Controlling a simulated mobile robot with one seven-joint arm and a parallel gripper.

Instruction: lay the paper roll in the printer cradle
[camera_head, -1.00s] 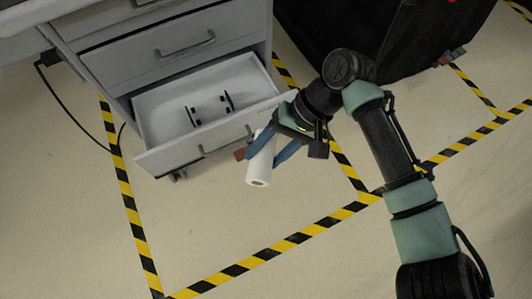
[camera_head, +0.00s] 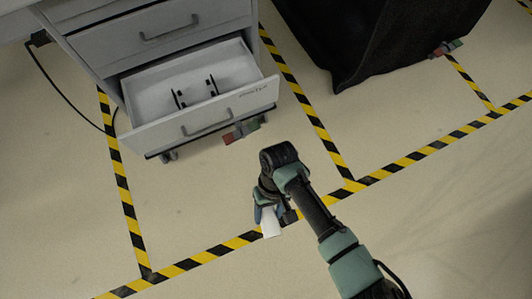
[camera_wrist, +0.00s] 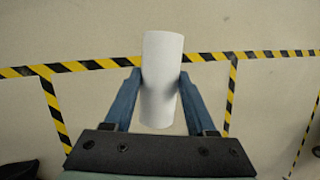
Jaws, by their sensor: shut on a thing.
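The white paper roll (camera_wrist: 161,85) is between the two blue fingers of my gripper (camera_wrist: 160,92) in the wrist view, gripped around its middle. In the head view the roll (camera_head: 270,222) hangs below my gripper (camera_head: 268,213), over open floor and partly hidden by the wrist. The printer cradle (camera_head: 195,93), a set of dark upright brackets, stands inside the open white drawer (camera_head: 155,108) of the grey cabinet at upper left. My gripper is well in front of the drawer, below and right of it in the picture, not touching it.
The open drawer juts out from the cabinet (camera_head: 150,25). A black covered cart (camera_head: 385,40) stands at upper right. Yellow-black tape (camera_head: 310,110) marks the floor.

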